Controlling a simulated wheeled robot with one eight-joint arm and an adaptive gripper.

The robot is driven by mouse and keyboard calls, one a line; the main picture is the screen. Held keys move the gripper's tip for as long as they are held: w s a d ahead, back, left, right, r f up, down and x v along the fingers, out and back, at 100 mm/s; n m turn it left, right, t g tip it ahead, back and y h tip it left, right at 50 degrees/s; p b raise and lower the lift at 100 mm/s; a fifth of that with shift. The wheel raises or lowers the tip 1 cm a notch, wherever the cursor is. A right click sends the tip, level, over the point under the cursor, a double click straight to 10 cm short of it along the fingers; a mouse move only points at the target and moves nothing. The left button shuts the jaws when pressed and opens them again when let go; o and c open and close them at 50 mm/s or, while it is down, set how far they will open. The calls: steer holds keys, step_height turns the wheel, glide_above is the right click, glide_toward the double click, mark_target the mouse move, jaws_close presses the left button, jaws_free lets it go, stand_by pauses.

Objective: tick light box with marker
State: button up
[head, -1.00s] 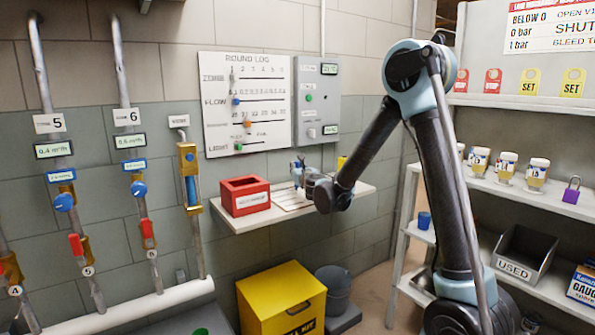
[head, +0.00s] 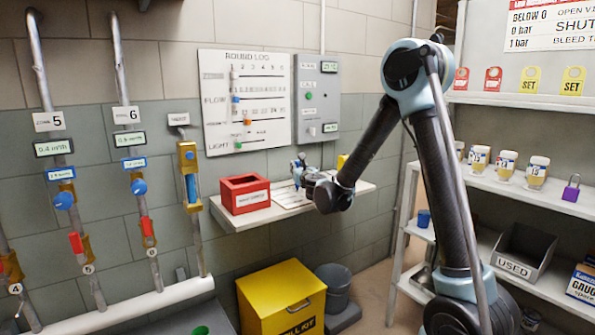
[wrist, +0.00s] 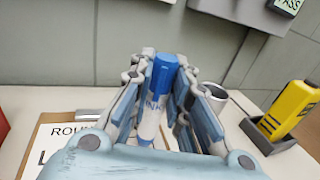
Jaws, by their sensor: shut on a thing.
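My gripper (wrist: 158,108) is shut on the marker (wrist: 160,82), which has a blue cap and a white barrel with lettering. In the wrist view the marker stands about upright between the fingers, and its lower end is hidden by my gripper. In the head view my gripper (head: 299,170) is over the wall shelf, partly hidden by my arm. The round log board (head: 246,100) hangs on the wall above. Its "LIGHT" label is at the lower left, with a green dot (head: 238,146) beside it; any box there is too small to make out.
On the shelf (head: 236,218) are a red box (head: 245,194), a clipboard sheet (wrist: 50,142) and a yellow device in a dark holder (wrist: 292,110). A grey ring-shaped cup rim shows right of the fingers. A grey panel (head: 316,98) adjoins the board. A yellow bin (head: 280,300) stands below.

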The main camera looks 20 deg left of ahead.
steer(key=shift+d, duration=0.5)
steer(key=shift+a, duration=0.2)
steer(key=shift+a, duration=0.35)
steer(key=shift+a, duration=0.7)
steer(key=shift+w+d, duration=0.15)
steer(key=shift+d, duration=0.6)
steer(key=shift+s+a, duration=0.2)
steer(key=shift+s, duration=0.35)
steer(key=shift+r, duration=3.95)
